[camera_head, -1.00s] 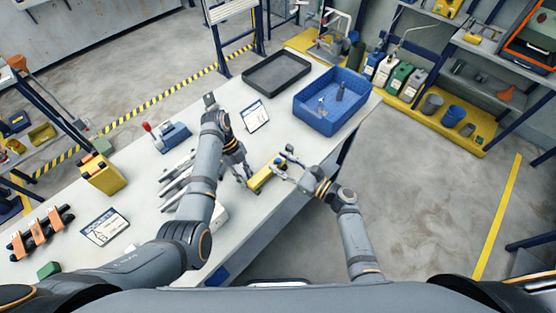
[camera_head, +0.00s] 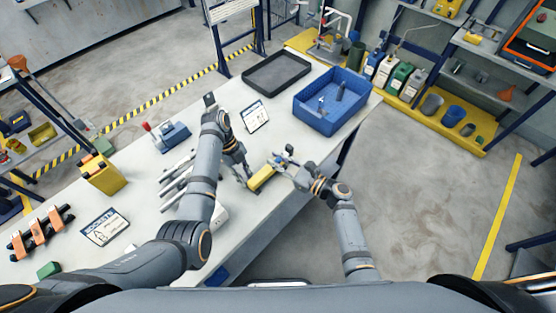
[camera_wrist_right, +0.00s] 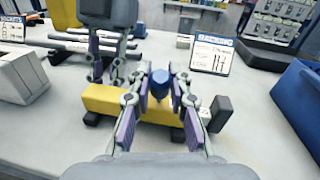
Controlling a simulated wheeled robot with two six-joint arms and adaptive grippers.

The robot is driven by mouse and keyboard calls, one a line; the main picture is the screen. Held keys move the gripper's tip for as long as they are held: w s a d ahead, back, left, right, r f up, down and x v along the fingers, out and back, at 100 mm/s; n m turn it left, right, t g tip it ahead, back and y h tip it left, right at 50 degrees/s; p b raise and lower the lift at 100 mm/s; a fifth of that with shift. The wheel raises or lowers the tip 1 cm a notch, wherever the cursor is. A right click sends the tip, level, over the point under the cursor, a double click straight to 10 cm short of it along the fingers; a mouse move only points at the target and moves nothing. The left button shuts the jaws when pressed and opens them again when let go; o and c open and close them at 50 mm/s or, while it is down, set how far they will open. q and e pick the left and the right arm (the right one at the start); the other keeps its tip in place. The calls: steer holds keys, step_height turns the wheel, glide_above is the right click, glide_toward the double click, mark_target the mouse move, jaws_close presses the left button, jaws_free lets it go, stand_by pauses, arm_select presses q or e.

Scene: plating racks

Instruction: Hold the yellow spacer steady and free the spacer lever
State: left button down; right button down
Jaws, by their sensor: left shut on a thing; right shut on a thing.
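The yellow spacer (camera_head: 262,178) is a long block low on the bench near its front edge; the right wrist view shows it lying across (camera_wrist_right: 104,99) on dark feet. My left gripper (camera_head: 246,180) is shut on its left end; in the right wrist view its fingers (camera_wrist_right: 106,72) come down there from above. My right gripper (camera_wrist_right: 160,96) is shut on the spacer lever, whose blue knob (camera_wrist_right: 161,79) shows between its fingers above the spacer. In the head view my right gripper (camera_head: 284,162) is at the spacer's right end. The lower lever is hidden by the fingers.
A blue bin (camera_head: 313,112) with parts inside and a black tray (camera_head: 277,74) stand farther back. A printed card (camera_head: 255,117) stands behind the spacer. Silver rods (camera_head: 176,178) lie left of my left gripper, partly behind my left arm.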

steer(key=shift+w+a+r+g+h, duration=0.1)
steer(key=shift+w+a+g+h, duration=0.1)
steer(key=shift+g+h, duration=0.25)
steer(key=shift+w+a+r+g+h, duration=0.15)
steer(key=shift+g+h, duration=0.2)
steer(key=shift+h, duration=0.2)
steer(key=c, duration=1.2)
jaws_free()
steer(key=v, duration=1.2)
steer(key=shift+f, duration=0.1)
